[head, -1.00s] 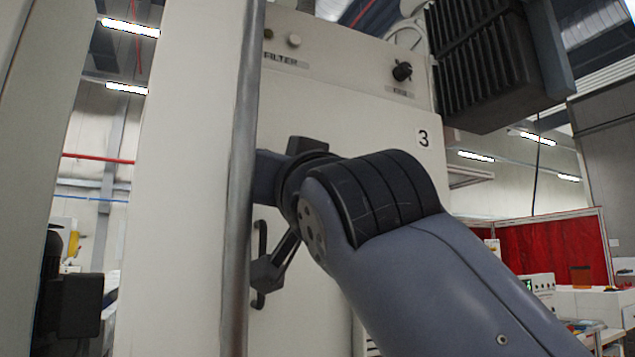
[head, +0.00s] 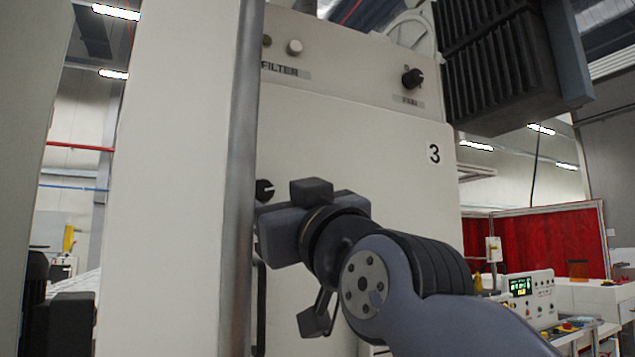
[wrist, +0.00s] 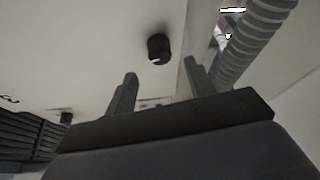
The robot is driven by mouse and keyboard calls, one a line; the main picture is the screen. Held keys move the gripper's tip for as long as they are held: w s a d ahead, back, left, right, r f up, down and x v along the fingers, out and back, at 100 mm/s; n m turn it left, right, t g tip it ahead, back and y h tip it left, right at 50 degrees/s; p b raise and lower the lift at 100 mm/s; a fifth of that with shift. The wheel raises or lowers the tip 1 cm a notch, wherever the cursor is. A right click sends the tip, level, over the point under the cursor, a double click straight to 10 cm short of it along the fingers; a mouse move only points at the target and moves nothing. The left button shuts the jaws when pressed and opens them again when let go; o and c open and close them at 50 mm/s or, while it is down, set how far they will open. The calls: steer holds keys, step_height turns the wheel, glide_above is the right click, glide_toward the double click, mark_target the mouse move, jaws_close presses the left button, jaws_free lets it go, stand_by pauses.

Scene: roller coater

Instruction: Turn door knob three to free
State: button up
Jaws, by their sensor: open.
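The door knob (head: 265,190) is a small black knob with a white mark on the cream door (head: 390,180) numbered 3. It sits just right of the vertical metal post in the head view. In the wrist view the knob (wrist: 158,48) is beyond the fingertips, between their lines and nearer the left finger. My gripper (head: 272,228) is close below the knob in the head view, its fingers largely hidden. In the wrist view my gripper (wrist: 160,68) is open, with nothing between its fingers and a visible gap to the knob.
A metal post (head: 240,180) stands just left of the knob. A black door handle (head: 261,305) is below, partly hidden. A fan knob (head: 413,78) and a filter button (head: 294,47) are on the panel above. A ribbed hose (wrist: 255,40) passes near the right finger.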

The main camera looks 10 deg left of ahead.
mark_target(263, 191)
steer(key=p+x, duration=0.2)
steer(key=x, duration=0.4)
steer(key=shift+w+a, duration=0.1)
steer(key=c, duration=1)
steer(key=shift+f+m+t+h+b, duration=0.15)
steer(key=shift+m+t+h+b, duration=0.3)
steer(key=shift+m, duration=0.55)
steer(key=shift+f+m+b, duration=0.1)
steer(key=shift+m+b, duration=0.5)
steer(key=shift+b, duration=0.2)
steer(key=shift+m+t+h+b, duration=0.35)
steer(key=shift+m+t+b, duration=0.1)
steer(key=shift+m, duration=0.05)
steer(key=shift+r, duration=0.25)
